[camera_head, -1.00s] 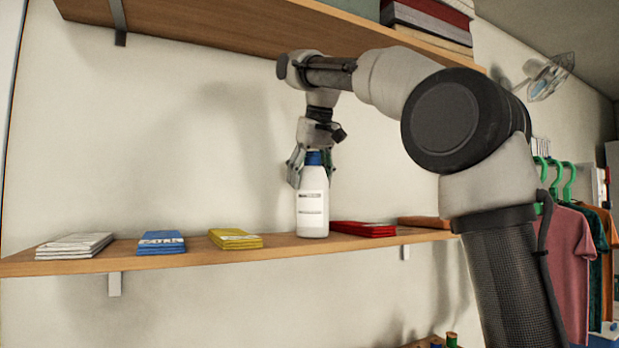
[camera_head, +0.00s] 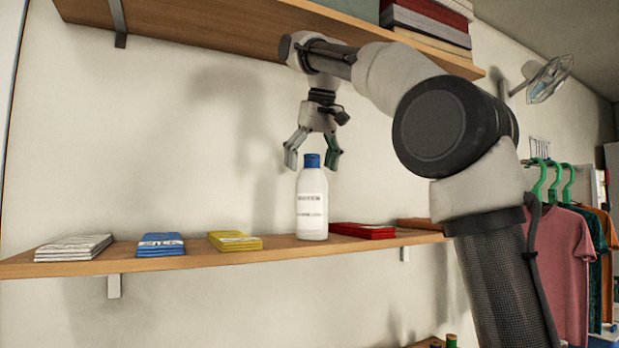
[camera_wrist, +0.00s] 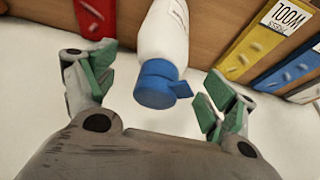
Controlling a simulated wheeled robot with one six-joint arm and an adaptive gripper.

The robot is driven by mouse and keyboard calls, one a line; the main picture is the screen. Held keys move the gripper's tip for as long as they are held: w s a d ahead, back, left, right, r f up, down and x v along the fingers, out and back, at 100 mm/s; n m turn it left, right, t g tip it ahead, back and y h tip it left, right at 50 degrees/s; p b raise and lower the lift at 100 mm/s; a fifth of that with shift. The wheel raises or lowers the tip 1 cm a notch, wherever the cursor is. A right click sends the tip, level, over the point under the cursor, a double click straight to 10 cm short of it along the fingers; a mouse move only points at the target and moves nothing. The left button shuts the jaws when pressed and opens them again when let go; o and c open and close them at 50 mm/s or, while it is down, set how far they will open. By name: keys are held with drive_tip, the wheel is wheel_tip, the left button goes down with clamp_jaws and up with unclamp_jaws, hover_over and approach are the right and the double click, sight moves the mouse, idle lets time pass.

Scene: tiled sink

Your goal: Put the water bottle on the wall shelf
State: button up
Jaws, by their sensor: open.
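The water bottle (camera_head: 312,205) is white with a blue cap and a printed label. It stands upright on the wooden wall shelf (camera_head: 275,251), between the yellow and red packets. In the wrist view the bottle (camera_wrist: 163,40) shows cap-end toward the camera, between the fingers and apart from them. My gripper (camera_head: 312,160) is open above the bottle, pointing down, with its fingertips spread on either side of the cap level. In the wrist view my gripper (camera_wrist: 158,92) shows both green-padded fingers wide apart and empty.
White packets (camera_head: 73,247), blue packets (camera_head: 161,244), yellow packets (camera_head: 235,240) and red packets (camera_head: 362,230) lie along the shelf. An upper shelf (camera_head: 220,25) with boxes hangs close above my arm. Clothes (camera_head: 560,250) hang at the right.

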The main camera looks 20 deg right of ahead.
drive_tip(key=shift+v, duration=1.75)
